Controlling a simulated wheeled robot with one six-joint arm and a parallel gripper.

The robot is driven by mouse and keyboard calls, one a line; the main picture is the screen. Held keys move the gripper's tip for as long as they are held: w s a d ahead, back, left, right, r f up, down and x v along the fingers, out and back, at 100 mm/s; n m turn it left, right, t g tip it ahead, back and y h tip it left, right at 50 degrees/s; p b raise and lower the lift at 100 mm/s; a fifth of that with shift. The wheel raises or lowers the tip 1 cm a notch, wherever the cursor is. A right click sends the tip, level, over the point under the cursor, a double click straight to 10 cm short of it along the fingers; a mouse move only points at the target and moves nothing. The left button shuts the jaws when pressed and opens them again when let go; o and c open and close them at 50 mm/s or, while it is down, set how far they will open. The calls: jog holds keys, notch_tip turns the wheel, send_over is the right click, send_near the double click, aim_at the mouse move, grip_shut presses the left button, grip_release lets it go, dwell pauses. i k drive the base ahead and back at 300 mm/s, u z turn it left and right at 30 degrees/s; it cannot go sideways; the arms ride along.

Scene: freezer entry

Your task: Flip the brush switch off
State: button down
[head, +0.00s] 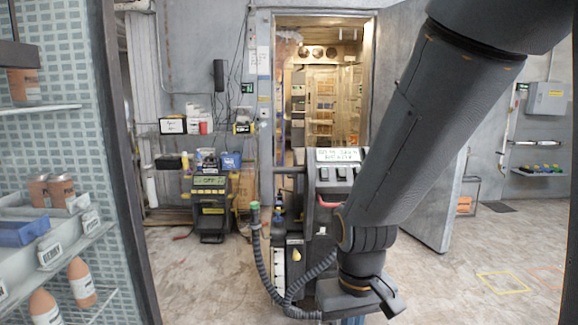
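A dark floor-cleaning machine stands in the middle of the head view, with a lit display (338,155) at its top. A row of grey rocker switches (340,174) sits just below the display. Their labels are too small to read, so I cannot tell which is the brush switch or how it is set. My arm comes down from the upper right and covers the machine's right side. My gripper (385,296) is low in front of the machine, below the switches and apart from them. Its fingers are not clear enough to show whether they are open.
A ribbed hose (264,270) with a green end curves along the machine's left. A smaller unit with a lit display (209,181) stands behind left. Shelves with bottles (82,281) are close at left. An open door (420,200) stands behind my arm. Floor at right is clear.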

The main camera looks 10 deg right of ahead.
aim_at(324, 171)
jog(key=u, duration=0.1)
jog(key=i, duration=0.6)
jog(key=z, duration=0.75)
jog(key=i, duration=0.7)
jog(key=z, duration=0.7)
